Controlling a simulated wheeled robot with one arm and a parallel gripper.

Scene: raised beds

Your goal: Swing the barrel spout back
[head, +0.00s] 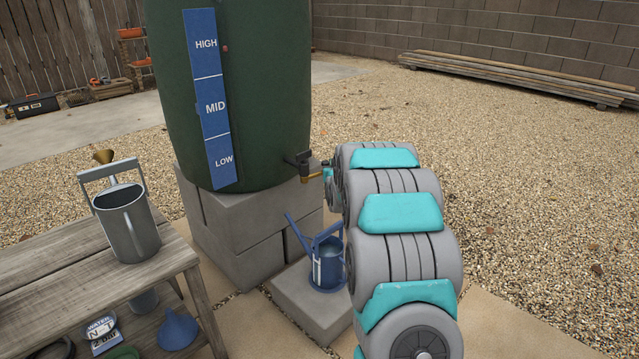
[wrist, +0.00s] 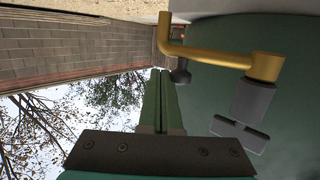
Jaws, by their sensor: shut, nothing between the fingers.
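The green barrel (head: 255,95) stands on grey blocks in the head view. Its brass spout (head: 311,177) juts right from a dark fitting low on the barrel, beside my arm. In the wrist view the bent brass spout (wrist: 212,52) crosses the upper right, joined to a dark fitting (wrist: 252,98) with a flat handle (wrist: 240,132). My gripper (wrist: 163,74) is shut and empty, its two green fingers together. The fingertips are close to the spout, just short of it in the picture; I cannot tell whether they touch.
A blue watering can (head: 327,262) stands on a low concrete block (head: 307,305) below the spout. A wooden bench (head: 75,285) with a grey watering can (head: 128,225) is at the left. Open gravel (head: 530,190) lies to the right, with planks (head: 520,75) behind.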

